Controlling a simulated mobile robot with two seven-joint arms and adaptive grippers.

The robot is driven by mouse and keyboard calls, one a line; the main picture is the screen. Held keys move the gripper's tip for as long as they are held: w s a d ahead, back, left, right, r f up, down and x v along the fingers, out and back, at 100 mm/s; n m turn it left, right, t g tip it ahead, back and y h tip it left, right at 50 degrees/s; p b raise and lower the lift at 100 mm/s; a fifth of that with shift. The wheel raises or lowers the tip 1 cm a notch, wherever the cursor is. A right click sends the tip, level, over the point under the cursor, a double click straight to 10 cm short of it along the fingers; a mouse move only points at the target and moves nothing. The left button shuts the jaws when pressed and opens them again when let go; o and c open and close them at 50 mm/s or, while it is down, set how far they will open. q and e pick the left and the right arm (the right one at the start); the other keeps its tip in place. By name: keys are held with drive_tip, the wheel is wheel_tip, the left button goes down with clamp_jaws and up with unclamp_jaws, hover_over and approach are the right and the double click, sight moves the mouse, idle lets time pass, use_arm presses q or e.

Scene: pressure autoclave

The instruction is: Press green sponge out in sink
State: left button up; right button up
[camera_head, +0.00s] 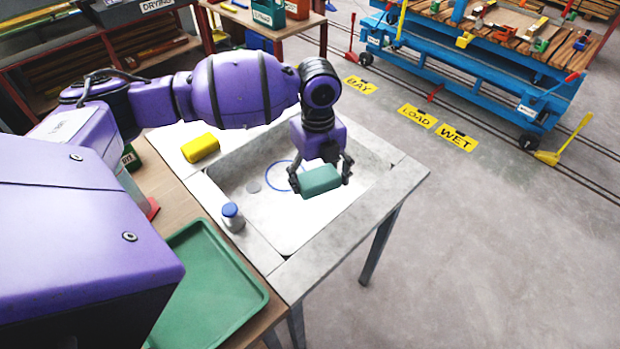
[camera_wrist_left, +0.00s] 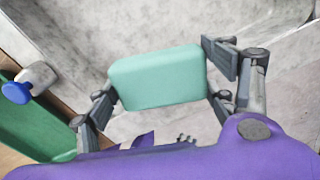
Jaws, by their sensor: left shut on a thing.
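The green sponge (camera_head: 320,180) is a rounded teal block. My left gripper (camera_head: 321,178) is shut on it, one finger at each end, and holds it over the sink (camera_head: 290,235). The sponge (camera_wrist_left: 158,78) also shows in the left wrist view, level between the fingers of the left gripper (camera_wrist_left: 155,85), with the grey basin behind it. I cannot tell exactly how high it is above the sink floor. My right gripper is not in view.
A yellow sponge (camera_head: 200,147) lies at the sink's back left. A small bottle with a blue cap (camera_head: 232,217) stands on the left rim. A green tray (camera_head: 210,290) lies on the bench at front left. A blue cart (camera_head: 480,60) stands beyond open floor.

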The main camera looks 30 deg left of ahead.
use_arm(q)
drive_tip(key=w+a+f+m, duration=0.1)
drive_tip(key=f+m, duration=0.1)
drive_tip(key=m, duration=0.2)
drive_tip(key=w+a+f+m+b, duration=0.1)
drive_tip(key=f+m, duration=0.1)
drive_tip(key=m, duration=0.3)
drive_tip(key=w+a+f+m, duration=0.1)
drive_tip(key=a+f+m, duration=0.1)
drive_tip(key=m, duration=0.3)
drive_tip(key=shift+w+a+f+b, duration=0.1)
drive_tip(key=shift+w+f+b, duration=0.15)
drive_tip(key=shift+f, duration=0.35)
drive_tip(key=shift+s+f+b, duration=0.1)
drive_tip(key=shift+f+b, duration=0.25)
drive_tip(key=shift+f, duration=0.4)
wheel_tip(320, 180, down, 4)
drive_tip(key=shift+r+b, duration=0.25)
drive_tip(key=shift+b, duration=0.65)
drive_tip(key=shift+f, duration=0.45)
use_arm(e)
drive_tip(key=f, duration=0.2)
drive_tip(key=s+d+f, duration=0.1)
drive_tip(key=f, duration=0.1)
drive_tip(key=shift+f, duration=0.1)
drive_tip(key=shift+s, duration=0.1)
